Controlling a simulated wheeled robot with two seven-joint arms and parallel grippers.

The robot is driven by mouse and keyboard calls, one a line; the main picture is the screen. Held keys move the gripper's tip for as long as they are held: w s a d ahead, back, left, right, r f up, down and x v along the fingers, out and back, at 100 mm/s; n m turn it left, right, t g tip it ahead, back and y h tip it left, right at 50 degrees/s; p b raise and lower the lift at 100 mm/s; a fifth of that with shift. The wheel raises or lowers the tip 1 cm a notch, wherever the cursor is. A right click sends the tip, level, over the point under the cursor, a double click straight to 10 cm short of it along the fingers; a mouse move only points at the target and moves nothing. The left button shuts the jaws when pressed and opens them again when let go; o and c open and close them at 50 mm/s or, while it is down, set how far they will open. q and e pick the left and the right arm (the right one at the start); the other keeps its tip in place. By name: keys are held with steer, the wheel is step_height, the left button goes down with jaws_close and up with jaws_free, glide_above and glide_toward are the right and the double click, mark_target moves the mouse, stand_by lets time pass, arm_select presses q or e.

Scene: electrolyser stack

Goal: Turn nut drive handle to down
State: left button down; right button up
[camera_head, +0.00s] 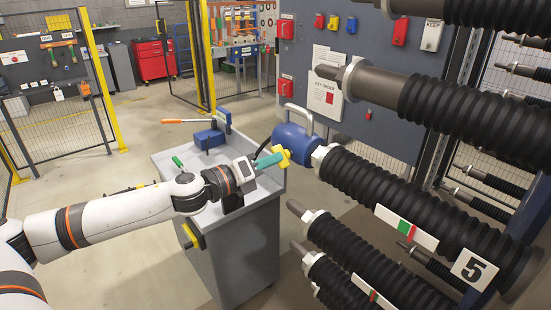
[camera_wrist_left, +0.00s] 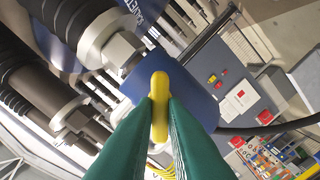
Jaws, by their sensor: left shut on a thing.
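The blue nut drive (camera_head: 292,146) with a grey carrying handle (camera_head: 296,112) sits at the near end of a black ribbed rod, against its pale hex nut (camera_head: 323,158). Its yellow handle (camera_head: 283,153) sticks out on the near left side of the blue body. My left gripper (camera_head: 275,158) has green fingers and is shut on the yellow handle. In the left wrist view the yellow handle (camera_wrist_left: 159,92) stands between the two green fingertips, in front of the blue body (camera_wrist_left: 199,106). My right gripper is not in view.
Several black ribbed rods (camera_head: 365,262) with bare metal ends lie above and below the drive. A grey cart (camera_head: 230,250) stands under my left arm, with a blue tool with an orange grip (camera_head: 187,121) on it. A grey board (camera_head: 355,70) with red boxes stands behind.

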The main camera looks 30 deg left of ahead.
arm_select(q)
steer(key=m+p, duration=0.1)
steer(key=m, duration=0.3)
steer(key=shift+m, duration=0.3)
steer(key=m+p, duration=0.1)
steer(key=m, duration=0.2)
steer(key=shift+m, duration=0.3)
steer(key=c, duration=1.9)
jaws_free()
steer(key=shift+m, duration=0.3)
steer(key=o, duration=0.6)
